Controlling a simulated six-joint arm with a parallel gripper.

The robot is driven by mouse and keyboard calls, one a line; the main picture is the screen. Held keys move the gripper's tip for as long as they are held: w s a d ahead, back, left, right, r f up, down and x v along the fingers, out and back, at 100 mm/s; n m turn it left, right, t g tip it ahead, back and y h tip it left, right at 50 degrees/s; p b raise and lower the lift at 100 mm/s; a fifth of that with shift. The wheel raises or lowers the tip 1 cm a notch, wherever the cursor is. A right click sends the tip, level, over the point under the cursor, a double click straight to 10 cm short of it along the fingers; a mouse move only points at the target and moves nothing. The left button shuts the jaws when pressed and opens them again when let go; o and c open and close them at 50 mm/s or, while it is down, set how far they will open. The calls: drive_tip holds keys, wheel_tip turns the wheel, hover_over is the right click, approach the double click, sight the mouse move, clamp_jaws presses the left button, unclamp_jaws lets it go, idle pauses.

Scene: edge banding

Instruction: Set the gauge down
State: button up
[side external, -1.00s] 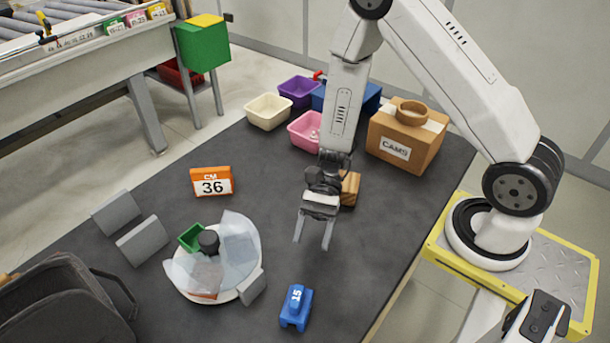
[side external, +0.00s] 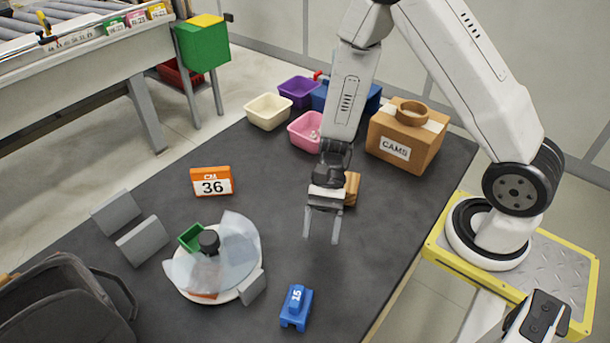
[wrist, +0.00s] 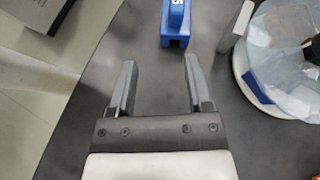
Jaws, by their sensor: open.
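The gauge appears to be the small blue block marked 15 (side external: 296,308), standing on the dark table at the front. It also shows in the wrist view (wrist: 175,24), at the top, beyond my fingertips. My gripper (side external: 322,242) is open and empty, above the table behind the blue block. In the wrist view my two fingers (wrist: 160,68) are spread apart with only bare table between them. They are clear of the block.
A round white turntable (side external: 240,283) with clear curved panels stands left of the block. An orange sign reading 36 (side external: 211,182), grey angled plates (side external: 142,241) and a dark bag (side external: 60,305) lie further left. A cardboard box (side external: 408,140) and bins (side external: 269,112) stand at the back.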

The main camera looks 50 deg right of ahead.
drive_tip(key=w+d+r+n+t+h, duration=0.2)
drive_tip(key=d+r+n+t+h, duration=0.6)
drive_tip(key=d+r+n+h, duration=0.1)
drive_tip(key=shift+w+d+n+h, duration=0.4)
drive_tip(key=shift+d+n+h, duration=0.45)
drive_tip(key=shift+n, duration=0.55)
